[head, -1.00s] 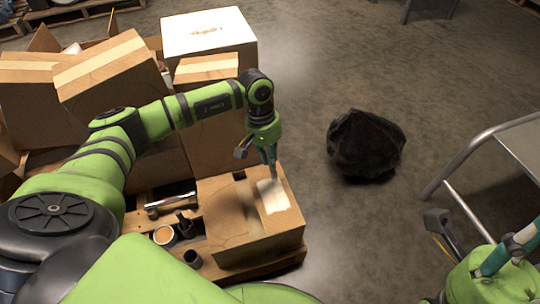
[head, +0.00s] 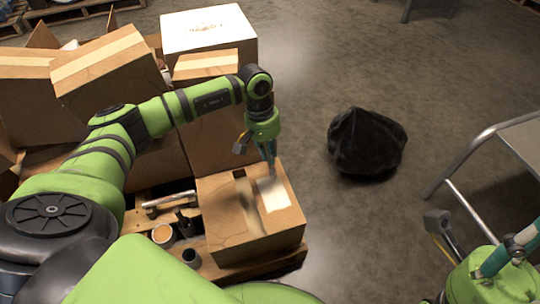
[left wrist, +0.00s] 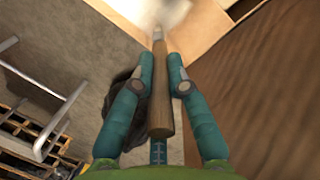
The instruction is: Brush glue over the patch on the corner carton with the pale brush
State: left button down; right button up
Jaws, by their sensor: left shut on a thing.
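The corner carton (head: 225,208) is brown, closed and stands at the pallet's near right corner. A white patch (head: 275,198) lies on its top, right of the centre seam. My left gripper (head: 269,158) points down over the patch's far end. In the left wrist view this gripper (left wrist: 162,85) is shut on the wooden handle of the brush (left wrist: 160,112). The brush's far end is blurred against the pale patch, so I cannot tell whether its bristles touch it. My right gripper (head: 510,254) shows at the lower right, its jaw opening unclear.
An open can (head: 163,236) and a dark cup (head: 191,258) stand left of the carton. Taller cartons (head: 110,75) are stacked behind. A black bag (head: 367,143) lies on the floor to the right, and a metal frame (head: 470,150) stands beyond it. Floor between is clear.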

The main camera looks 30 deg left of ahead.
pick_arm(q)
jog(key=shift+w+a, duration=0.1)
jog(key=shift+a, duration=0.05)
jog(key=shift+s+d, duration=0.2)
jog(key=shift+s+d+p, duration=0.5)
jog(key=shift+s+d, duration=0.15)
jog(key=shift+d, duration=0.05)
jog(key=shift+w+f, duration=0.1)
jog(key=shift+w+a+f+b, duration=0.1)
jog(key=shift+w+a+b, duration=0.15)
jog(key=shift+a+b, duration=0.15)
jog(key=shift+w+a+b, duration=0.5)
jog(key=shift+s, duration=0.1)
